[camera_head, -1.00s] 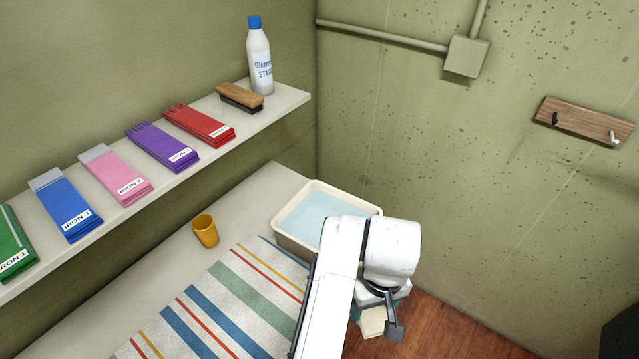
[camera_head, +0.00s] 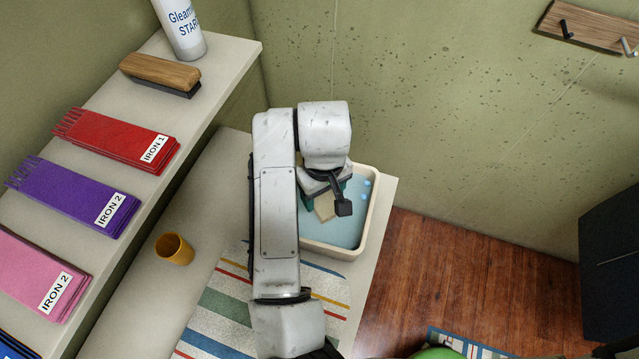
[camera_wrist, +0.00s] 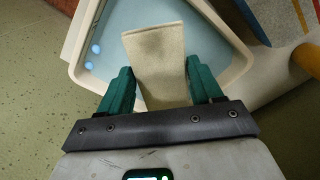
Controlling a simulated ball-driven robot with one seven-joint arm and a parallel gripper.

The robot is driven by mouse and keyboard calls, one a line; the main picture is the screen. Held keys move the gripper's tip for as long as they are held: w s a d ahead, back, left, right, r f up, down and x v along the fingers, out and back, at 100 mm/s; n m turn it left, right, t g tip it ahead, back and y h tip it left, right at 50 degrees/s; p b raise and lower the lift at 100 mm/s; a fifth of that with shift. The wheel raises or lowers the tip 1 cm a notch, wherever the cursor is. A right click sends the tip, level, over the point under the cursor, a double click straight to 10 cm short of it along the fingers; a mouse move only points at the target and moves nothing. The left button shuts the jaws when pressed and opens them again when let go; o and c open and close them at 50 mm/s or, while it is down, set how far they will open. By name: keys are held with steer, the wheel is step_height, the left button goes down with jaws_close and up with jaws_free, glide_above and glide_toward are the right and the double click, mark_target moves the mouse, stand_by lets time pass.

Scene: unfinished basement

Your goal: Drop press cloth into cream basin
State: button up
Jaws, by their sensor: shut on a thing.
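The press cloth (camera_wrist: 157,62) is a beige folded cloth held between the green fingers of my gripper (camera_wrist: 158,88) in the wrist view. In the head view the cloth (camera_head: 324,208) shows as a small beige patch below my gripper (camera_head: 328,190). The cream basin (camera_head: 374,212) holds pale blue water and stands at the end of the counter. My gripper and the cloth are over the basin's opening. In the wrist view the basin rim (camera_wrist: 236,72) runs around the cloth. I cannot tell whether the cloth touches the water.
A yellow cup (camera_head: 174,249) stands on the counter beside a striped mat (camera_head: 215,315). The shelf at left bears red (camera_head: 118,140), purple (camera_head: 72,195) and pink (camera_head: 35,270) cloth stacks, a brush (camera_head: 160,72) and a starch bottle (camera_head: 181,28). Wooden floor lies right of the counter.

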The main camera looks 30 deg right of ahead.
steer(key=shift+f+b, duration=1.9)
steer(key=shift+f, duration=0.7)
steer(key=o, duration=1.1)
step_height(320, 180, up, 11)
steer(key=shift+f, duration=0.1)
